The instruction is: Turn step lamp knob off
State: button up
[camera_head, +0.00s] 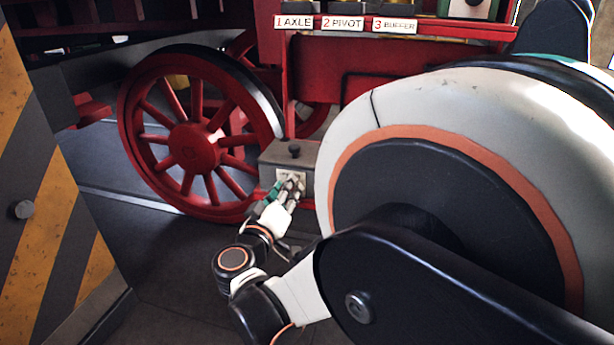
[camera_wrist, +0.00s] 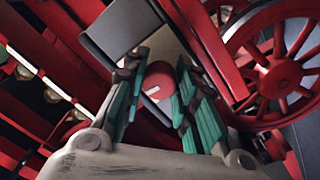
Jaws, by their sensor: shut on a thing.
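The step lamp knob (camera_wrist: 158,82) is round and red with a white pointer mark. In the wrist view it sits between the two green-padded fingers of my gripper (camera_wrist: 157,88), which is shut on it. The knob is on a pale plate (camera_wrist: 172,48) on a grey box. In the head view my gripper (camera_head: 290,187) reaches up to the pale plate (camera_head: 284,176) on the front of the grey box (camera_head: 277,158). The knob itself is hidden behind the fingers there.
A large red spoked wheel (camera_head: 195,148) stands left of the box. Red framework with a shelf labelled AXLE, PIVOT and BUFFER (camera_head: 343,23) is above. A yellow-and-black striped panel (camera_head: 40,170) stands at the left. Dark floor (camera_head: 170,262) lies below the wheel.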

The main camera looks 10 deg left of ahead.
jog(key=n, duration=0.4)
jog(key=shift+n+b, duration=0.35)
jog(key=shift+n, duration=1.95)
jog(key=o, duration=1.1)
jog(key=s, duration=0.7)
jog(key=shift+s+a+f, duration=0.15)
jog(key=shift+s+a, duration=0.1)
jog(key=shift+a, duration=0.1)
